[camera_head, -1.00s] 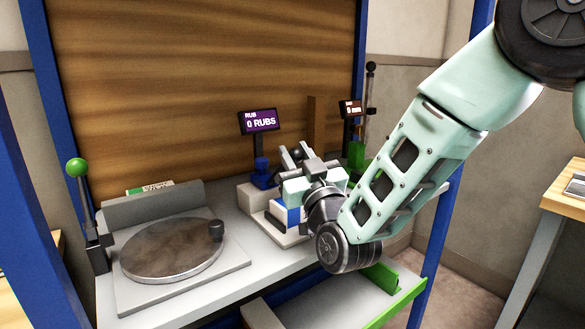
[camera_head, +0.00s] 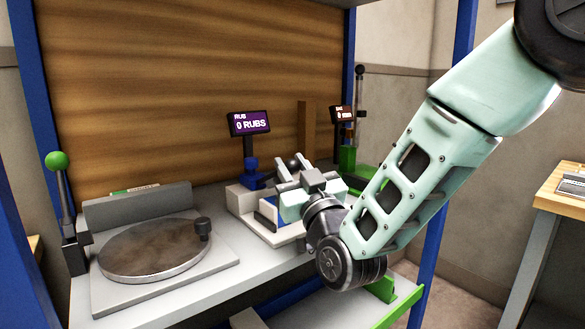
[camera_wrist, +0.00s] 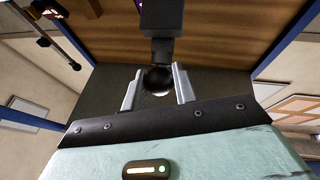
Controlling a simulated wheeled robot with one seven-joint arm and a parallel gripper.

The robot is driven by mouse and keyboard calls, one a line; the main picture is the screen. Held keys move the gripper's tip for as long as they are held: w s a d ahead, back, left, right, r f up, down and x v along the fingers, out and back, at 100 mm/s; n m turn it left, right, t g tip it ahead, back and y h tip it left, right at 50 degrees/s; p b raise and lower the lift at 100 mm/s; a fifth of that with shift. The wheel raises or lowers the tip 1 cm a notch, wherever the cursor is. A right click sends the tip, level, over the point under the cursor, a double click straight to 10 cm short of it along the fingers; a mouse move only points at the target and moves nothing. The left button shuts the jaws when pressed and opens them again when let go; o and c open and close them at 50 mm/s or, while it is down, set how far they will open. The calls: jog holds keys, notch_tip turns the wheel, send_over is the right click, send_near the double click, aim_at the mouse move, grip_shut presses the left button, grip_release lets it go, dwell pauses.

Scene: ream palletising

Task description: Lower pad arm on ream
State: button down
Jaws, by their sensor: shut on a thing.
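My gripper (camera_head: 294,172) is over the white fixture (camera_head: 243,199) in the middle of the bench. In the wrist view its two pale fingers (camera_wrist: 157,88) are on either side of a round black knob (camera_wrist: 157,79), shut on it. A dark grey bar (camera_wrist: 159,48), seemingly the pad arm, runs from the knob toward the top of that view. In the head view the knob (camera_head: 294,163) shows between the fingertips. My gripper and wrist hide much of the fixture. I cannot make out a ream for certain beneath.
A round brown plate (camera_head: 150,252) with a black peg sits at left, beside a green-knobbed lever (camera_head: 60,180). The "0 RUBS" display (camera_head: 249,123) stands behind the fixture. A second display (camera_head: 343,114) and a green device (camera_head: 348,157) are farther right. Blue posts flank the bench.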

jog(key=c, duration=1.1)
grip_release()
jog(key=shift+f, duration=0.1)
jog(key=b+v, duration=1.7)
jog(key=b, duration=0.2)
jog(key=shift+s, duration=0.2)
